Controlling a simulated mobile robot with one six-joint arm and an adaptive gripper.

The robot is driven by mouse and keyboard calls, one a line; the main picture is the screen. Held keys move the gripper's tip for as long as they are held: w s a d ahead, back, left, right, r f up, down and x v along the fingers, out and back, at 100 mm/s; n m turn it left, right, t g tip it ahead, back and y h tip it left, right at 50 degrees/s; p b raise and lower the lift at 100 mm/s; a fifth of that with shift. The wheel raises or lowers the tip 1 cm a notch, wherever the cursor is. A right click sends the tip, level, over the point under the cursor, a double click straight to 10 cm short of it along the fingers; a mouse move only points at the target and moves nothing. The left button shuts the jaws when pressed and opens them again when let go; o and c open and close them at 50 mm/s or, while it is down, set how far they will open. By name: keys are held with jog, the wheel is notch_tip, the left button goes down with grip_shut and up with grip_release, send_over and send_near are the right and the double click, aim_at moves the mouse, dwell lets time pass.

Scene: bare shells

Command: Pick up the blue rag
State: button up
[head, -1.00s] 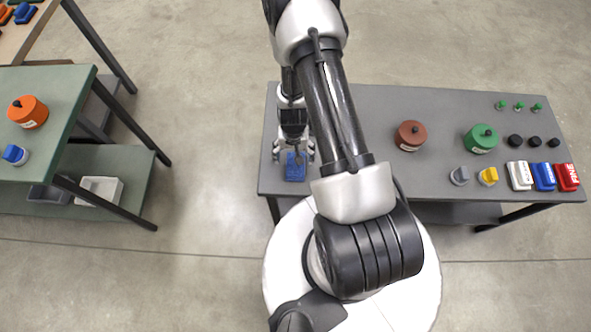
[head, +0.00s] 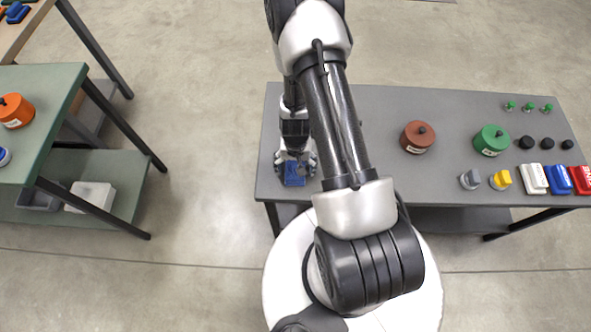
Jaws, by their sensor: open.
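The blue rag (head: 294,175) lies near the left front corner of the grey table (head: 360,110), close to the front edge. My gripper (head: 296,164) points down over it with its fingers spread. The fingertips are close to the rag's far part, one on either side. I cannot tell whether they touch it. My gripper covers part of the rag's far end.
On the grey table's right side stand a brown weight (head: 417,137), a green weight (head: 491,139), grey and yellow knobs (head: 500,179), black knobs (head: 547,142) and several labelled blocks (head: 558,179). A green table (head: 45,110) stands at the left, across open floor.

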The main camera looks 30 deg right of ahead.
aim_at(296, 167)
jog(key=shift+c, duration=0.5)
jog(key=c, duration=0.9)
jog(key=shift+r, duration=0.15)
jog(key=shift+c, duration=0.2)
notch_tip(296, 167, up, 20)
jog(key=p, duration=2)
